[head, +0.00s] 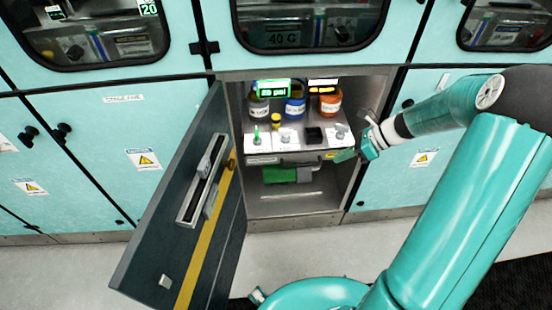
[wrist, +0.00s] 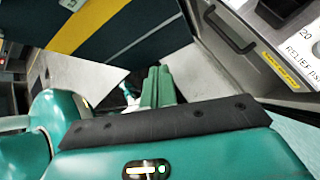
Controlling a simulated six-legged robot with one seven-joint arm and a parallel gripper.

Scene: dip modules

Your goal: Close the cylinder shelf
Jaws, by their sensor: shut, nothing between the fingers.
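The cylinder shelf (head: 264,160) is in the open cabinet in the head view. It carries a grey cylinder (head: 259,107), a blue cylinder (head: 294,106) and an orange cylinder (head: 329,104), with small valve-like parts in front of them. In the wrist view the shelf's front (wrist: 265,60) with its dark handle (wrist: 230,32) is at the upper right. My gripper (head: 344,156) is at the right end of the shelf front. In the wrist view its green fingers (wrist: 156,85) are together and empty, left of and apart from the handle. I cannot tell if the gripper touches the shelf.
The dark cabinet door (head: 180,215) stands open at the left, with a handle and a yellow stripe. A green object (head: 280,174) lies in the compartment below the shelf. Teal closed cabinets flank the opening. The pale floor (head: 70,270) is clear at the left.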

